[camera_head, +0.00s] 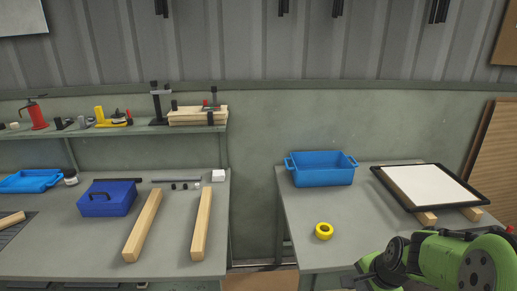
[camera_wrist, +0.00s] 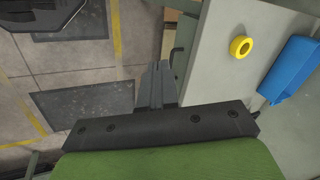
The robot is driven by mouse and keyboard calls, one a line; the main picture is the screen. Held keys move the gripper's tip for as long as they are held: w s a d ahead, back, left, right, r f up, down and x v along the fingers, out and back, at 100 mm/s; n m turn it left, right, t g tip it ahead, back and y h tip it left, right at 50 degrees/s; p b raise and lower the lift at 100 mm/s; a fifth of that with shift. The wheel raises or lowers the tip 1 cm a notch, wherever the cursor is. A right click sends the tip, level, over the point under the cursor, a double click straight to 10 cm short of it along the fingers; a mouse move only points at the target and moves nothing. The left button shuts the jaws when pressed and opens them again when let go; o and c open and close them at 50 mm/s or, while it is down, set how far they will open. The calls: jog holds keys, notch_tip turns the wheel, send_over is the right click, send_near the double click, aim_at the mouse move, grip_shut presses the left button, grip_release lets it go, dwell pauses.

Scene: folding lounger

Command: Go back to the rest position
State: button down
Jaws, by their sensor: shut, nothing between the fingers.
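My gripper (camera_wrist: 158,85) shows in the wrist view with its grey fingers together and nothing between them. It hangs over the floor, beside the edge of the right-hand table (camera_wrist: 212,70). In the head view my green arm is at the lower right, in front of the right-hand table (camera_head: 290,222); the gripper's fingers cannot be made out there.
On the right table are a yellow tape roll (camera_head: 324,231), a blue bin (camera_head: 322,170) and a black-framed white panel (camera_head: 435,186) on wooden blocks. The left table (camera_head: 172,245) bears two wooden bars (camera_head: 143,225) and a blue toolbox (camera_head: 107,199). Floor (camera_wrist: 75,60) beside the gripper is open.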

jog(key=s+a+r+n, duration=0.6)
jog(key=s+r+n, duration=0.1)
jog(key=s, duration=0.2)
jog(key=s+a+r+n+t, duration=0.1)
jog(key=s+a+r+n, duration=0.4)
jog(key=s, duration=0.5)
jog(key=shift+s+a+r+n+h, duration=0.3)
jog(key=shift+a+r+n, duration=0.05)
jog(key=shift+r+n, duration=0.7)
jog(key=shift+f, duration=0.1)
